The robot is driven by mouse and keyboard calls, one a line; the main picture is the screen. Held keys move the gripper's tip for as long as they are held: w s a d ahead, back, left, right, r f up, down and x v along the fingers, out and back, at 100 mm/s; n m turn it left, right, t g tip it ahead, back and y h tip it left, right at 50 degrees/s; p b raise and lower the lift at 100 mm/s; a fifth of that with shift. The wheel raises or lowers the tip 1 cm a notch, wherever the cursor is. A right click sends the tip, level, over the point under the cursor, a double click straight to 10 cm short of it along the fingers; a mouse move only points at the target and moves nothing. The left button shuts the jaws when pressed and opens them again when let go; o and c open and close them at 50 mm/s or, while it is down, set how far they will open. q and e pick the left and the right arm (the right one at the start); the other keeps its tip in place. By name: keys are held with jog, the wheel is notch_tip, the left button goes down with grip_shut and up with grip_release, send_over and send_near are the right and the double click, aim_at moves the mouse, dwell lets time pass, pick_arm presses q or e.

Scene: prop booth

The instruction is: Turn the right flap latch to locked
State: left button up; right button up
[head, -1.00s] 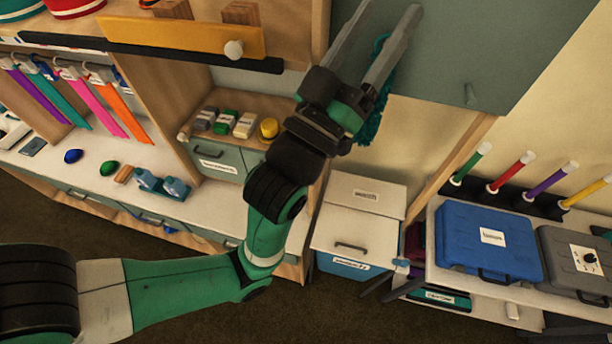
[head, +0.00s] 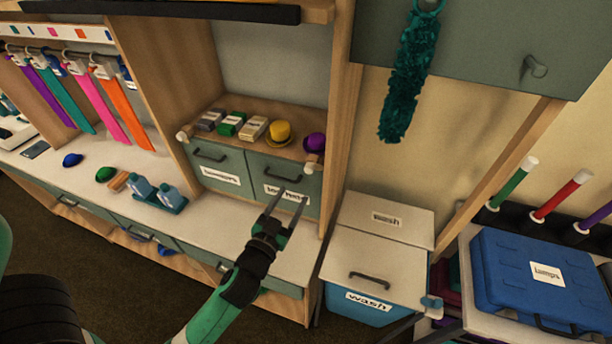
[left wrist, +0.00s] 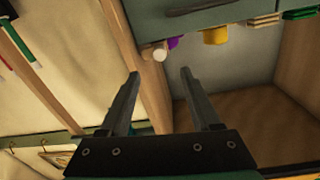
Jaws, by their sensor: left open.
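A pale round knob on a short wooden block (head: 313,163) sits at the right front corner of the small shelf. It looks like the right latch, but its turned position is too small to read. A similar knob (head: 183,134) sits at the shelf's left front corner. My left gripper (head: 293,196) is open and empty, below the right knob and in front of the right drawer. In the left wrist view, the right knob (left wrist: 158,51) shows just beyond and between the open fingertips (left wrist: 159,76). My right gripper is not in view.
A purple hat (head: 315,143) and a yellow hat (head: 279,131) stand on the shelf close to the right knob. A wooden upright (head: 340,130) borders it on the right. A wash bin (head: 375,260) stands lower right. A teal duster (head: 408,75) hangs at top right.

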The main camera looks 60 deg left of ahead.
aim_at(308, 171)
pick_arm(q)
jog(key=p+x, duration=0.1)
jog(key=x, duration=0.9)
jog(key=shift+w, duration=0.1)
jog(key=shift+c, duration=0.3)
grip_shut()
